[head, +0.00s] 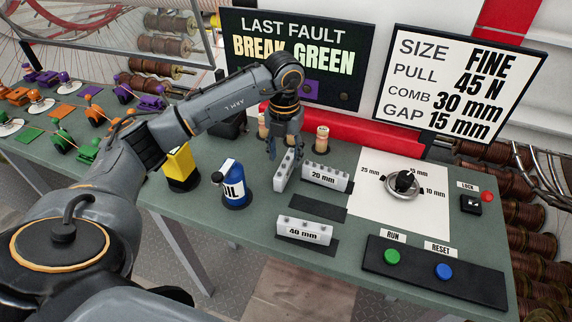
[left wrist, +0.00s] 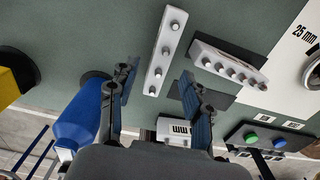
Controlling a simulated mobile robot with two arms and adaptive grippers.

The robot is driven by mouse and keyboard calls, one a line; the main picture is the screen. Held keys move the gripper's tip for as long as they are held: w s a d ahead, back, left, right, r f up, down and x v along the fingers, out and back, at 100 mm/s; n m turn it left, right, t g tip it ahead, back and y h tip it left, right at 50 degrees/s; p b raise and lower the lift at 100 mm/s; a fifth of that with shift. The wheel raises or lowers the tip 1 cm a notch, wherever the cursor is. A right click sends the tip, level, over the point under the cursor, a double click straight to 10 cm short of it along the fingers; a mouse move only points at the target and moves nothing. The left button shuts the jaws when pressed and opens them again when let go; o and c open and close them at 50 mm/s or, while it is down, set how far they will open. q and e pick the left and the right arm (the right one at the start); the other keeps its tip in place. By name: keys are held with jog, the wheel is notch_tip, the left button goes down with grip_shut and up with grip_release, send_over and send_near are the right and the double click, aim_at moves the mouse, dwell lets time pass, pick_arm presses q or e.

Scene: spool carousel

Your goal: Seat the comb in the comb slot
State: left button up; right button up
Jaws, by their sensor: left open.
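My left gripper (head: 286,146) is open above the table, pointing down. An unlabelled-looking pale comb with several pegs (head: 283,172) lies below it; in the left wrist view this comb (left wrist: 163,55) shows between the two open fingers (left wrist: 156,82), apart from both. A comb labelled 20 mm (head: 326,178) stands to its right, and a comb labelled 40 mm (head: 304,231) nearer the front. A bare dark strip (head: 318,208) lies between these two. I cannot tell which place is the comb slot. My right gripper is not in view.
A blue oil bottle (head: 233,186) stands close to the left of the gripper, with a yellow block (head: 180,166) beyond. A dial (head: 403,184) sits on a white panel at right. A control panel (head: 430,272) has green and blue buttons. A sign (head: 461,80) reads comb 30 mm.

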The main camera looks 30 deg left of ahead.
aim_at(285, 162)
pick_arm(q)
jog(key=shift+f+p, duration=0.55)
jog(key=shift+f, duration=1.3)
grip_shut()
jog(key=shift+r, duration=0.1)
